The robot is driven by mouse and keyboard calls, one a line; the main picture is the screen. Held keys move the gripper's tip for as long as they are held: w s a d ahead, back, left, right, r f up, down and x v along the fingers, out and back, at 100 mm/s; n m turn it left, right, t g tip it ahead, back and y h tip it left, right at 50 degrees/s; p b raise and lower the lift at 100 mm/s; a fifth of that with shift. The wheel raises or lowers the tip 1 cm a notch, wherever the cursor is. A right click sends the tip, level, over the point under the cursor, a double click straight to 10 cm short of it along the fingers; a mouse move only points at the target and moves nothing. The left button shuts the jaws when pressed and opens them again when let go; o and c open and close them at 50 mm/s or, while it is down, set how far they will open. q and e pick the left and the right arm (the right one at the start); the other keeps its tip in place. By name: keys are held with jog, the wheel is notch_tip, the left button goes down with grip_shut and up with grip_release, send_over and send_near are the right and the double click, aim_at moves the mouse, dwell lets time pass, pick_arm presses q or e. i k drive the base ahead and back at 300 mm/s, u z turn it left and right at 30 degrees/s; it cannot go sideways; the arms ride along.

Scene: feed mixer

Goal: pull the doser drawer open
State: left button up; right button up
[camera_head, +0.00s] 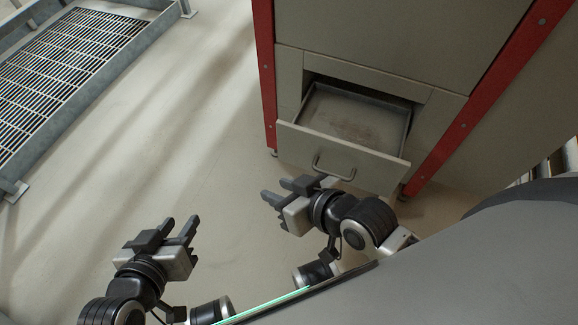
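The doser drawer (345,156) is a grey box drawer low in the front of the grey machine. It stands pulled out, with its tray showing some brownish residue on the floor. Its front panel carries a curved bar handle (333,169). My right gripper (275,189) is in front of and to the left of the handle. Its fingers point left, apart from the handle, and are open with nothing between them. My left gripper (180,221) is further left over the bare floor, with its fingers open and empty. The back end of the drawer is hidden inside the housing.
The machine (385,30) has red corner posts (265,75) on both sides of the drawer. A metal-framed floor grating (65,70) lies at the upper left. The floor (150,160) between the grating and the machine is clear.

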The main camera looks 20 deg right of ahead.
aim_at(359, 140)
jog(key=u, duration=1.25)
jog(key=i, duration=0.75)
jog(key=z, duration=2.8)
